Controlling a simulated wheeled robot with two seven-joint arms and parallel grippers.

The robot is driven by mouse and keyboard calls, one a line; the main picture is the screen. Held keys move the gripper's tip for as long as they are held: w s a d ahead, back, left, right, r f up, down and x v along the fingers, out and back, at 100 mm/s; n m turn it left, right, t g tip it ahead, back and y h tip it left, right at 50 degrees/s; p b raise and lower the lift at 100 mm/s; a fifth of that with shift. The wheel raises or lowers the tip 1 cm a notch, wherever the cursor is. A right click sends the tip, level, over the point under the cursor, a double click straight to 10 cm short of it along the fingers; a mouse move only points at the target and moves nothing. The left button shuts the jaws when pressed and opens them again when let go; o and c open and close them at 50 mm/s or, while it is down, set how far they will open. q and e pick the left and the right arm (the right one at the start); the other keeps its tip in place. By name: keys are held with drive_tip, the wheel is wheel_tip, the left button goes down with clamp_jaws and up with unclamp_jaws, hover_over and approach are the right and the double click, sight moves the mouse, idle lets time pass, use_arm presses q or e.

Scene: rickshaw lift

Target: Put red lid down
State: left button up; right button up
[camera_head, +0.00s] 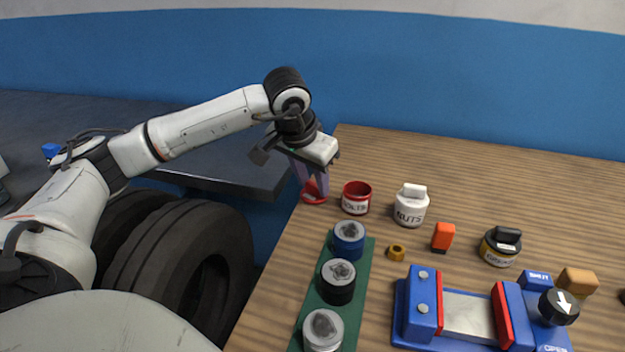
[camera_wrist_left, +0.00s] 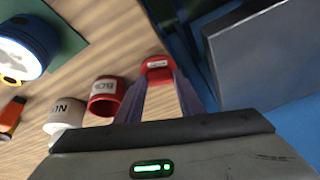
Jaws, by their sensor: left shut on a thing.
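The red lid (camera_head: 314,192) is between the fingertips of my left gripper (camera_head: 316,186), at the left edge of the wooden table. My left gripper is shut on it, and the lid is at or just above the table top; I cannot tell if it touches. In the left wrist view the lid (camera_wrist_left: 157,68) shows between the fingertips (camera_wrist_left: 160,75). An open red container (camera_head: 356,198) with a white label stands just right of the lid, apart from it; it also shows in the left wrist view (camera_wrist_left: 105,97). My right gripper is not in view.
A white nuts jar (camera_head: 411,207), an orange block (camera_head: 443,237), a brass nut (camera_head: 396,252) and a dark-lidded jar (camera_head: 500,247) stand to the right. A green tray (camera_head: 364,275) with several round pieces and a blue vise (camera_head: 424,302) are in front. A dark surface (camera_head: 230,165) lies left of the table.

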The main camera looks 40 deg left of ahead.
use_arm(q)
drive_tip(key=o, duration=1.2)
drive_tip(key=shift+f, duration=0.1)
drive_tip(key=shift+s+r, duration=0.1)
drive_tip(key=shift+r, duration=0.3)
drive_tip(key=p+v, duration=0.1)
drive_tip(key=v, duration=1)
drive_tip(key=shift+r, duration=0.2)
drive_tip(key=shift+s+f, duration=0.1)
drive_tip(key=shift+s, duration=0.1)
